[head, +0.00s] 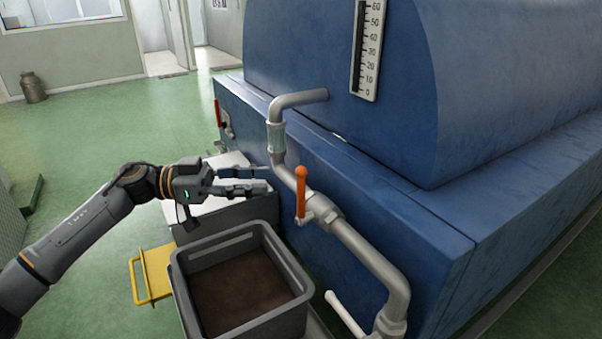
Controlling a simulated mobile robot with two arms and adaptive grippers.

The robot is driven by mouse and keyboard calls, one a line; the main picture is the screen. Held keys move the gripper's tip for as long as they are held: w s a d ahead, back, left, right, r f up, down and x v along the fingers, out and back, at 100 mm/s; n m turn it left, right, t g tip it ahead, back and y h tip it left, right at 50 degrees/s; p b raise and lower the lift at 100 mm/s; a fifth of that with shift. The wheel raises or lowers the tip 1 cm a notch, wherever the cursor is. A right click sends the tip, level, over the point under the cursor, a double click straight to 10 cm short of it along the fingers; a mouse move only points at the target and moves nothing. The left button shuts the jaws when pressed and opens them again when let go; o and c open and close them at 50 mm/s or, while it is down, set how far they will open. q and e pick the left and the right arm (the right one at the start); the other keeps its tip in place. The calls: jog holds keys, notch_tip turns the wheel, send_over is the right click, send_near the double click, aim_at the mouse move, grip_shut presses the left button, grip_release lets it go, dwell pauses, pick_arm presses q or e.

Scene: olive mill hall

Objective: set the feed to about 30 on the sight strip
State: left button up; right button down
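The sight strip (368,52) is a white scale on the blue tank, with marks from 0 up to 60. A dark column runs along its left side; I cannot read a clear level in it. An orange lever (300,192) stands nearly upright on a valve in the grey pipe (362,250). My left gripper (269,180) is just left of the lever, its fingers pointing right towards it. The fingers are apart with nothing between them, and the lever appears clear of the tips. My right gripper is not in view.
A grey crate (181,285) with brown contents stands below the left gripper. A yellow frame (157,272) is left of it. A pale handle (345,313) is low by the pipe, and a red handle (217,112) is farther back. Green floor is open at left.

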aim_at(301, 178)
pick_arm(q)
jog(key=d, duration=0.2)
jog(key=w+d+p, duration=0.1)
jog(key=d, duration=0.4)
jog(key=shift+w+d, duration=0.25)
jog(key=shift+d, duration=0.1)
jog(key=shift+d+p, duration=0.3)
jog(key=shift+w+d+f, duration=0.1)
jog(key=shift+d+f, duration=0.05)
jog(key=shift+d, duration=0.05)
jog(key=shift+c, duration=1.2)
grip_shut()
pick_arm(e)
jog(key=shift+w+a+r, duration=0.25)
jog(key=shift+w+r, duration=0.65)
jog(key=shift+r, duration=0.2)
